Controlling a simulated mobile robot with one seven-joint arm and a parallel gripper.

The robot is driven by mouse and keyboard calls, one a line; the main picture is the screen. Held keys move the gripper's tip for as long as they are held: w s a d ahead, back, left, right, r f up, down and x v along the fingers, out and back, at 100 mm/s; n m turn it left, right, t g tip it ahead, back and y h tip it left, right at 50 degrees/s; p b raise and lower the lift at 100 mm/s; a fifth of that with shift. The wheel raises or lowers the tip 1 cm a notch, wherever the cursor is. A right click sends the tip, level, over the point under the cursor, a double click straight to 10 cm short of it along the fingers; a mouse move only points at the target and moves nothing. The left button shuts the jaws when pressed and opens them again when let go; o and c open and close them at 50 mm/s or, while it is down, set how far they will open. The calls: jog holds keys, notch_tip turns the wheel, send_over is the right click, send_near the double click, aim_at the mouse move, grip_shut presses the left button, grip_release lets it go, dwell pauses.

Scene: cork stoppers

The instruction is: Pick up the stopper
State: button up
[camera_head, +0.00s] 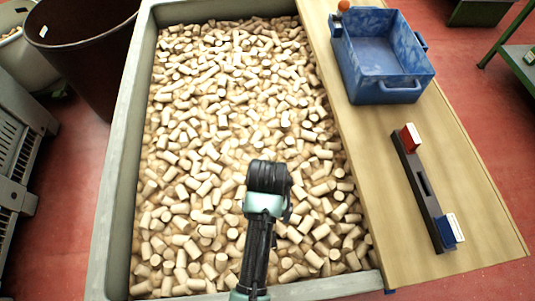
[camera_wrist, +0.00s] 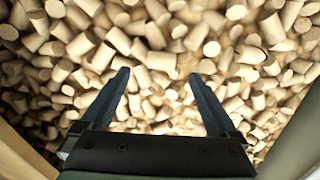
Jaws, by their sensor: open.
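Many pale tan cork stoppers (camera_head: 215,115) lie in a jumbled heap filling a large grey bin. They also fill the wrist view, where one stopper (camera_wrist: 153,82) lies between and beyond the fingertips. My gripper (camera_wrist: 160,82) is open, its two dark fingers wide apart with nothing held between them. In the head view my arm reaches in from the bottom over the lower middle of the heap, and its wrist hides the fingers and the corks beneath. I cannot tell the exact height of the fingertips above the corks.
The grey bin's wall (camera_head: 125,165) encloses the heap. A wooden board (camera_head: 400,210) along the right carries an empty blue crate (camera_head: 385,90) and a dark bar (camera_head: 424,190) with red and blue ends. A dark brown barrel (camera_head: 85,50) stands at the upper left.

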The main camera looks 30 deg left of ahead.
notch_tip(320, 180, down, 8)
jog(key=shift+a+r+b, duration=0.15)
jog(key=shift+b, duration=0.5)
jog(key=c, duration=1.4)
